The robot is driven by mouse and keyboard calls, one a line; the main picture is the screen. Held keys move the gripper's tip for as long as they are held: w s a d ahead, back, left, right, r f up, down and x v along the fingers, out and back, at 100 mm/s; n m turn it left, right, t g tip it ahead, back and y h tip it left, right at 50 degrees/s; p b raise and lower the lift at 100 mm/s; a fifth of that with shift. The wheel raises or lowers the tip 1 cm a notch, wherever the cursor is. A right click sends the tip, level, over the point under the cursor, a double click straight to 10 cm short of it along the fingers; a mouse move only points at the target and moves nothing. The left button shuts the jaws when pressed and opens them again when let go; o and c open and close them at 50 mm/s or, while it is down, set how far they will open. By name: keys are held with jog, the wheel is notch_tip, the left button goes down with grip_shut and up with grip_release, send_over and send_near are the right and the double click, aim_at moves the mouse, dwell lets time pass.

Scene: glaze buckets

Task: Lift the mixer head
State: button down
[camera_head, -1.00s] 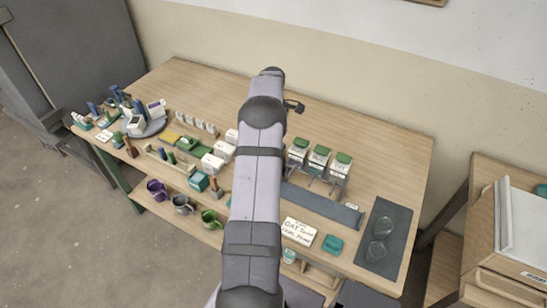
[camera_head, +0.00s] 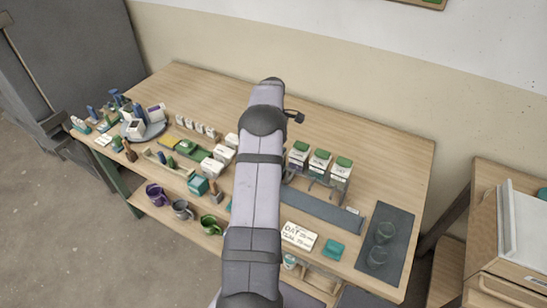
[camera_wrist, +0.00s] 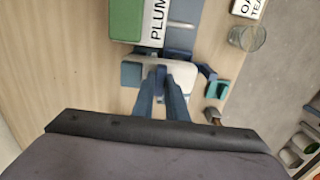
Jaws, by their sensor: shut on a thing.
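In the wrist view, the two dark blue fingers of my gripper (camera_wrist: 167,86) are closed on a small blue part, seemingly the mixer head (camera_wrist: 161,73). It sits over a light grey plate-like body (camera_wrist: 133,73), and the fingers hide some of it. I cannot tell whether the head is raised or tilted. In the head view, my arm covers the middle of the wooden table, and the gripper and the mixer are hidden behind it.
A green-lidded box labelled PLUM (camera_wrist: 125,20) stands close beyond the gripper. A glass (camera_wrist: 247,37) and a teal block (camera_wrist: 218,89) are to the right. Three green-lidded boxes (camera_head: 319,165) stand right of my arm. The table's back right is clear.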

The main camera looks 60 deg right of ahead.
jog(key=shift+r+p, duration=2.25)
jog(key=shift+r, duration=0.85)
jog(key=c, duration=1.8)
grip_release()
jog(key=shift+c, duration=0.2)
notch_tip(320, 180, up, 7)
jog(key=p, duration=0.5)
jog(key=shift+f, duration=0.1)
